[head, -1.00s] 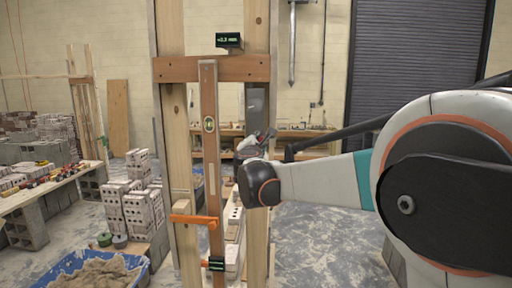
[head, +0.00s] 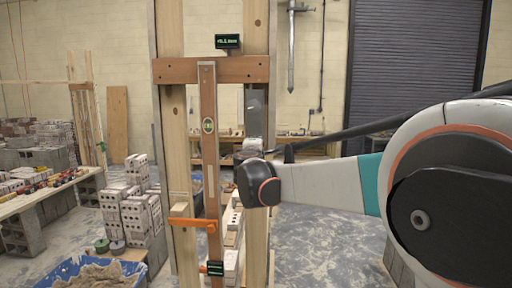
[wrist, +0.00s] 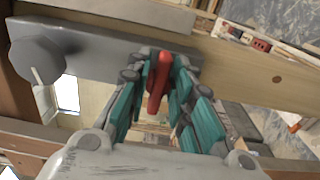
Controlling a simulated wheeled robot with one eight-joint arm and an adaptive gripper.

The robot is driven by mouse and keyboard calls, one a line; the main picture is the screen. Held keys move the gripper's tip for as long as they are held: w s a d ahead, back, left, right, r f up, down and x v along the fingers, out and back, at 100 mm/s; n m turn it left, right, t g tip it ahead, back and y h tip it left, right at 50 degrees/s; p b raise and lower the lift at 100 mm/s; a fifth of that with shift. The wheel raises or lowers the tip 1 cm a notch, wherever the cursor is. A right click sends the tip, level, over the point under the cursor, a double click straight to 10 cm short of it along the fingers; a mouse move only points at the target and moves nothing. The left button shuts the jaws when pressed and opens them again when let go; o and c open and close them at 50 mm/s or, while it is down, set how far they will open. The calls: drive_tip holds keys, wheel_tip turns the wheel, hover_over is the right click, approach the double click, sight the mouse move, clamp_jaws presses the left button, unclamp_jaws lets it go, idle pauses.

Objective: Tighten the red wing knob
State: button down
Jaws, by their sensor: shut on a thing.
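The red wing knob (wrist: 158,78) shows in the wrist view, between the teal-padded fingers of my gripper (wrist: 160,88). The fingers are shut on it from both sides, and the knob stands upright in the picture against a grey metal bracket (wrist: 105,45). In the head view, my wrist hides the knob and the fingers, and the grey bracket (head: 255,112) shows above it on the right-hand wooden post. A small display (head: 228,41) stands on top of the brown crossbar; its digits are too blurred to read surely.
A brown wooden level (head: 209,150) hangs upright in front of the posts, with an orange clamp (head: 193,221) low on it. Wooden posts (head: 171,120) stand close by my arm. Bricks (head: 130,210) and a blue tub (head: 75,272) lie at the left.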

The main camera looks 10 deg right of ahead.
drive_tip(key=shift+f, duration=0.1)
idle(0.3)
drive_tip(key=c, duration=1.5)
unclamp_jaws()
drive_tip(key=shift+s, duration=0.1)
drive_tip(key=v, duration=1.2)
